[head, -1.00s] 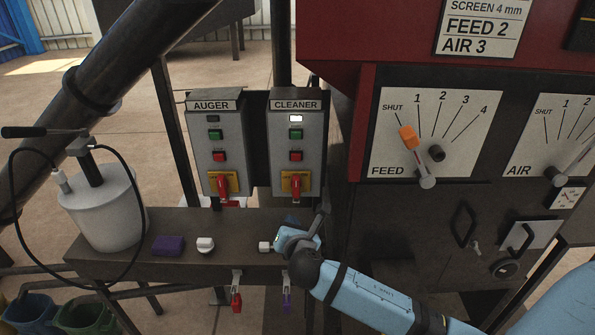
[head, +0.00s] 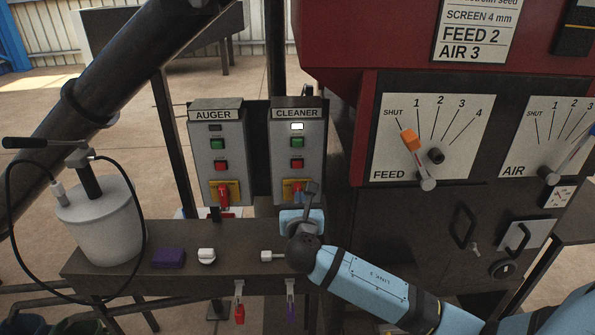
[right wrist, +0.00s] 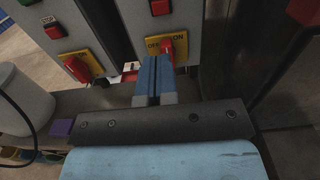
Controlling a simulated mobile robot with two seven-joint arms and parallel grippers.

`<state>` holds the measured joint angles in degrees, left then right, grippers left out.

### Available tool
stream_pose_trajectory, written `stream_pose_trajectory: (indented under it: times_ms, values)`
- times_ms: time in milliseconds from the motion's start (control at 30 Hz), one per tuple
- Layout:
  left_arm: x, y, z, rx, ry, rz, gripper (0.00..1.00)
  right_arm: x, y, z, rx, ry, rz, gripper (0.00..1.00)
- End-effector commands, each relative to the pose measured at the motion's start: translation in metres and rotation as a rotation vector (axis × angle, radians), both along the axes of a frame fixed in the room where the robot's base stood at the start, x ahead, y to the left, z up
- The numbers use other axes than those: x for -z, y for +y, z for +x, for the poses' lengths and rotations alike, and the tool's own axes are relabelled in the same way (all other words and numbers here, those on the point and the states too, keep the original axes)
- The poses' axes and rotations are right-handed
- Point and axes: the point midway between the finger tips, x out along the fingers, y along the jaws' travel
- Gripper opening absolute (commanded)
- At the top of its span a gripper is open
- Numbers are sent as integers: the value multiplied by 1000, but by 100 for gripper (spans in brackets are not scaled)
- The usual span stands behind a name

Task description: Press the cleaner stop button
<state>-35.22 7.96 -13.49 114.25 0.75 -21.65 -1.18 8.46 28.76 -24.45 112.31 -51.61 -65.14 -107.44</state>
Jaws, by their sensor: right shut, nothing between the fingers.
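The cleaner control box (head: 311,155) is grey, with a lit white lamp (head: 297,126), a green button (head: 297,143) and below it the red stop button (head: 297,164). The red stop button also shows at the top edge of the right wrist view (right wrist: 160,7). My right gripper (head: 297,187) is in front of the box's lower part, below the stop button, and partly covers the red rotary switch on its yellow plate. In the right wrist view its blue fingers (right wrist: 154,72) are together and empty, apart from the button. My left gripper is not in view.
The similar auger box (head: 207,155) stands just left. Below is a dark shelf (head: 225,268) with a white pot (head: 100,225), a purple block (head: 168,258) and a white knob (head: 207,256). The machine's dark panel (head: 400,215) is close on the right.

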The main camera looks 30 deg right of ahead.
Motion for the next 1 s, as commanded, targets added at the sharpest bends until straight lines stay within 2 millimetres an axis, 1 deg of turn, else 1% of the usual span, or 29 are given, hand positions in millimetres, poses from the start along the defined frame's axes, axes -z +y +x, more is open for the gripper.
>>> stream_pose_trajectory:
  times_ms: [167, 400, 600, 800, 1000]
  values:
    - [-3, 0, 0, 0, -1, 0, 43, -2, -16, 25, 3, -2, -2, 0]
    - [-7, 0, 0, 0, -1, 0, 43, -2, -43, 70, 2, -2, -1, 0]
    - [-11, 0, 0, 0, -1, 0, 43, -2, -61, 99, 1, -1, 0, 0]
    - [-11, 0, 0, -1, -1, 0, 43, -1, -69, 112, 0, -1, 0, 0]
    - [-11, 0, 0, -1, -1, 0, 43, 0, -70, 114, 0, -1, 1, 0]
